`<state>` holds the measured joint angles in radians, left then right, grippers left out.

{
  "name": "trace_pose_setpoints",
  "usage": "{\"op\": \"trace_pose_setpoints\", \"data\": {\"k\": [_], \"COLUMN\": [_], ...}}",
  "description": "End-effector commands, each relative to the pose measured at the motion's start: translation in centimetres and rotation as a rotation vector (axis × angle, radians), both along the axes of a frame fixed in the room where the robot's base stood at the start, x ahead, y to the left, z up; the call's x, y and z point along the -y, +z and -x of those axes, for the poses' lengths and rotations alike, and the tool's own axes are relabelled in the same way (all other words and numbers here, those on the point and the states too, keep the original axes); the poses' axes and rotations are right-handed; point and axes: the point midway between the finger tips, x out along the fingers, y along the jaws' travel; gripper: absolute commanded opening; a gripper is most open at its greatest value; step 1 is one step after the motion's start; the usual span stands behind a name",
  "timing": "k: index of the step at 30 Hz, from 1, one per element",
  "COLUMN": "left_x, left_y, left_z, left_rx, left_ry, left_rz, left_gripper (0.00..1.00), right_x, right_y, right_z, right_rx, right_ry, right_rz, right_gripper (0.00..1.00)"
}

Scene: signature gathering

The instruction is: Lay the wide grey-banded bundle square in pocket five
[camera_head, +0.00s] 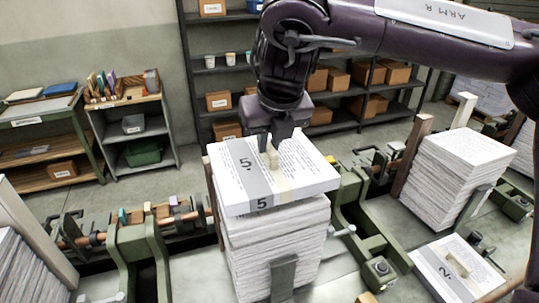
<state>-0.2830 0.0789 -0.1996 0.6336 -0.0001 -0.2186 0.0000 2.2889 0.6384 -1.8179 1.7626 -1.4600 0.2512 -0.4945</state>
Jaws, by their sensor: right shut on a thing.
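The wide bundle (310,165) is a thick block of white printed sheets with a grey band marked 5. It is over the tall paper stack (262,245) in the middle pocket, its right side overhanging the stack a little. I cannot tell whether it rests on the stack or hangs just above it. My right gripper (273,148) points down and is shut on the small cream tab (273,160) on top of the bundle. A metal upright (284,278) stands at the stack's front. My left gripper is not in view.
Green pocket frames (366,240) flank the middle stack. A bundle marked 2 (452,268) lies low at right, and another tall stack (458,165) stands behind it. More paper (30,275) is at lower left. Shelves (215,75) with boxes line the back.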

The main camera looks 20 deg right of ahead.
Motion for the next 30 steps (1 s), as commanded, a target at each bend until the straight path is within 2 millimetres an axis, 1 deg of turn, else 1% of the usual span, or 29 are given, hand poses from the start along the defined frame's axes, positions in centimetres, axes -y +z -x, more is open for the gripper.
{"op": "trace_pose_setpoints", "data": {"k": [4, 7, 9, 11, 14, 22, 23, 24, 27, 30], "left_x": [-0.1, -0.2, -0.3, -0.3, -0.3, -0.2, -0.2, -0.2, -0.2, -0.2], "left_y": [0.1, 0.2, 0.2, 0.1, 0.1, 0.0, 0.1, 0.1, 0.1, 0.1], "left_z": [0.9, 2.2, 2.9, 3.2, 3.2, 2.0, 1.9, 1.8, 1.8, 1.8], "left_rx": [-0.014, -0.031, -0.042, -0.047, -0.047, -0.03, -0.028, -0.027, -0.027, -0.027], "left_ry": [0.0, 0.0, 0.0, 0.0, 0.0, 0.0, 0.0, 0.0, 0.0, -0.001], "left_rz": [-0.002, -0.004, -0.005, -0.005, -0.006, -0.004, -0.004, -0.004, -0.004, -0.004], "left_gripper": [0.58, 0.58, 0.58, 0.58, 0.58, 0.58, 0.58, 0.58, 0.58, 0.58], "right_x": [0.0, 0.0, 0.0, 0.0, 0.0, 0.0, 0.0, 0.0, 0.0, 0.0], "right_y": [-1.6, -2.9, -3.5, -3.7, -3.7, -4.1, -4.1, -4.1, -4.1, -4.1], "right_z": [0.0, 0.0, 0.0, 0.0, 0.0, 0.0, 0.0, 0.0, 0.0, 0.0], "right_rx": [-0.002, -0.003, 0.0, 0.001, 0.004, 0.003, 0.0, 0.0, 0.0, -0.001], "right_ry": [0.001, 0.001, 0.001, 0.0, -0.001, -0.001, 0.0, 0.0, 0.0, 0.0], "right_rz": [-0.003, -0.002, -0.002, -0.002, -0.001, -0.001, 0.0, 0.0, 0.0, 0.0], "right_gripper": [0.0, 0.0, 0.0, 0.0, 0.0, 0.0, 0.18, 0.23, 0.36, 0.36]}}
